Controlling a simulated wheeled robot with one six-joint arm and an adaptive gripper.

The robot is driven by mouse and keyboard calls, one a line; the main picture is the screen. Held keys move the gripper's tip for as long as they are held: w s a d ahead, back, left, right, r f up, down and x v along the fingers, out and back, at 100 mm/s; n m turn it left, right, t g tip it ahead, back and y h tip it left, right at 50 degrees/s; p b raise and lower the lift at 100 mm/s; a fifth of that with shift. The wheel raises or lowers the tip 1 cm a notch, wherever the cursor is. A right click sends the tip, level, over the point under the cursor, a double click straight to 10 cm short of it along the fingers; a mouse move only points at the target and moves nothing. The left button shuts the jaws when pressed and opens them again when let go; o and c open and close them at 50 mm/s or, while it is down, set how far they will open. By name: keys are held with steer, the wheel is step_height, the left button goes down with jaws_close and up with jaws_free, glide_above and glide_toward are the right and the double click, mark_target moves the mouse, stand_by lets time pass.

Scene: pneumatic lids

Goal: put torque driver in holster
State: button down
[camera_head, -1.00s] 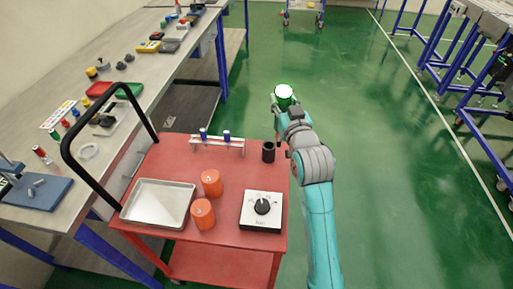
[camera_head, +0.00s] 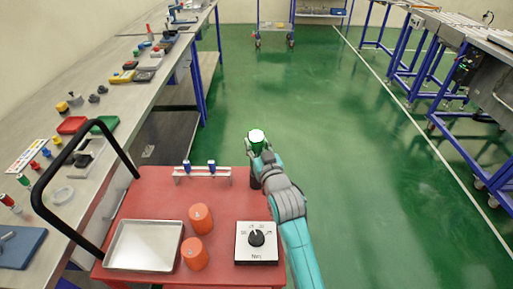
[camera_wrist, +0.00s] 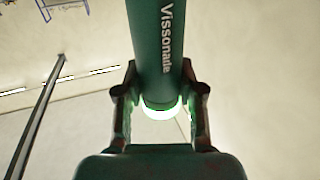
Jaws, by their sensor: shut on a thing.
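The torque driver (camera_head: 257,137) is a dark green cylinder with a bright white end facing up in the head view. My gripper (camera_head: 259,150) is shut on it. In the wrist view the driver's green body (camera_wrist: 158,45) with white lettering stands between the two jaws (camera_wrist: 160,92), with a glowing white ring at its near end. The black holster cup (camera_head: 255,182) is at the right edge of the red cart, partly hidden by my gripper and wrist. The driver appears over or near the cup; its lower end and the gap are hidden.
The red cart (camera_head: 160,207) carries a metal tray (camera_head: 145,246), two orange cylinders (camera_head: 201,218) (camera_head: 195,254), a dial box (camera_head: 256,242) and a small rack with blue-capped items (camera_head: 200,172). A cluttered workbench (camera_head: 105,100) stands left.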

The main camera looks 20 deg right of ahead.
steer(key=shift+f, duration=0.6)
steer(key=c, duration=0.7)
jaws_free()
steer(key=shift+f, duration=0.2)
steer(key=shift+s+r, duration=0.1)
steer(key=shift+s, duration=0.05)
steer(key=s, duration=1.1)
steer(key=shift+s, duration=0.4)
